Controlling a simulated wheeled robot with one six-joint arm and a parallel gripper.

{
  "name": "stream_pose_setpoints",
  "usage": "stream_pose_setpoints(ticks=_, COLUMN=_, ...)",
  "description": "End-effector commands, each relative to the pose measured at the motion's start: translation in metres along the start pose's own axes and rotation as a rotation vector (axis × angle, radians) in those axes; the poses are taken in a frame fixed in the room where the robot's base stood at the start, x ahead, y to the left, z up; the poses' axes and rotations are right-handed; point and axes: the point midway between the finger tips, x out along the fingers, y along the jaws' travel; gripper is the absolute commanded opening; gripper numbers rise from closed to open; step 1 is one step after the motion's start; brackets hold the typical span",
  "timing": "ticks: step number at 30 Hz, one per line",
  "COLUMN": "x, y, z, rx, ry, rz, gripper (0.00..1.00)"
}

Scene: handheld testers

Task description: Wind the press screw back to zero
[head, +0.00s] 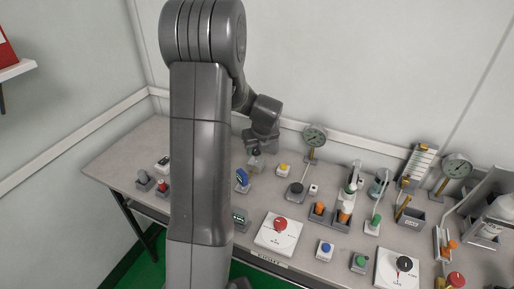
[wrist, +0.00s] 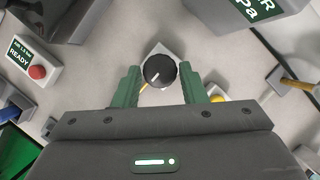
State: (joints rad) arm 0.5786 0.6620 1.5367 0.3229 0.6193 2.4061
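A round black knob with a white pointer line (wrist: 159,71) sits on a pale square base in the wrist view; it looks like the press screw's knob, though no label on it is readable.
A box reading READY with a red button (wrist: 37,72) is at the left in the wrist view. My arm hides part of the bench.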

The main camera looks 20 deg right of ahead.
Motion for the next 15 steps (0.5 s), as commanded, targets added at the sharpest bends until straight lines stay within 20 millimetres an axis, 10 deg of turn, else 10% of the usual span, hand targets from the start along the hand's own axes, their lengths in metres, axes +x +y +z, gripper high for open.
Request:
stream_pose_setpoints(ticks=4, x=-0.0002, y=0.0, z=0.0, rx=0.0, ry=0.0, rz=0.0, gripper=0.1)
stream_pose_setpoints(ticks=15, x=-0.0008, y=-0.001, z=0.0001, rx=-0.053, ry=0.001, rz=0.023, gripper=0.1)
